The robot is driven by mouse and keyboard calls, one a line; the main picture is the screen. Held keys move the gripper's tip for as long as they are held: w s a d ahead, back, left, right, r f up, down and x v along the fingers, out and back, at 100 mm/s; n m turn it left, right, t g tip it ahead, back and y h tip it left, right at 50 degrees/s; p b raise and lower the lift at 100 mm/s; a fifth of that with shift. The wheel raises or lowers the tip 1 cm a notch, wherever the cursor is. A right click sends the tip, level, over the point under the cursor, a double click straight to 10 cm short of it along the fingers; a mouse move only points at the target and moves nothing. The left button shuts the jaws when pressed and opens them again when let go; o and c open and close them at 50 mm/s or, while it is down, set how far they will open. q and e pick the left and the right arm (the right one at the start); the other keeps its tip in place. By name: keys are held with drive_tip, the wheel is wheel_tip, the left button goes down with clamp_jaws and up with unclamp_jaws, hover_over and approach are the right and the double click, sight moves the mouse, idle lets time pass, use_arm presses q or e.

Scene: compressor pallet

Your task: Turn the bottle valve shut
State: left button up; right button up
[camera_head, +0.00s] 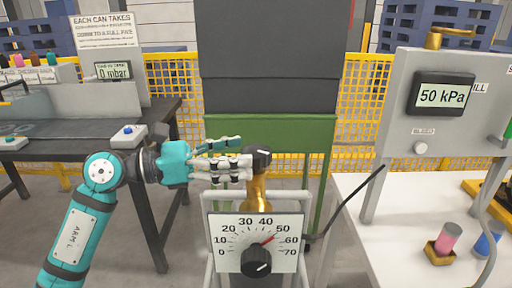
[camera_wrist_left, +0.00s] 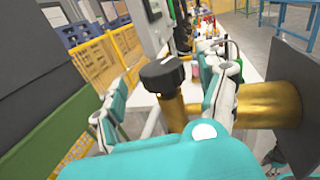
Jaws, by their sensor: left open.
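The bottle valve has a black knob (camera_head: 262,155) on an upright brass body (camera_head: 259,190), behind a white dial panel (camera_head: 256,230). The panel is marked 0 to 70; its red needle points near 50. My left gripper (camera_head: 246,150) comes from the left, open, with its fingertips at the knob. In the left wrist view the black knob (camera_wrist_left: 162,75) with a white mark lies between the spread fingers (camera_wrist_left: 165,95). The brass body shows below it. I cannot tell whether a finger touches the knob.
A second black knob (camera_head: 257,262) sits on the dial panel. At right a grey box reads 50 kPa (camera_head: 443,95) above a white table (camera_head: 385,220). At left is a dark workbench (camera_head: 70,144). A green and dark grey cabinet (camera_head: 270,60) stands behind the valve.

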sight(256, 150)
use_arm(q)
drive_tip(key=shift+x, duration=2.05)
use_arm(e)
drive_tip(key=shift+s+d+f, duration=0.1)
drive_tip(key=shift+s+f, duration=0.45)
drive_tip(key=shift+s, duration=0.05)
use_arm(q)
drive_tip(key=shift+c, duration=0.4)
drive_tip(key=c, duration=1.1)
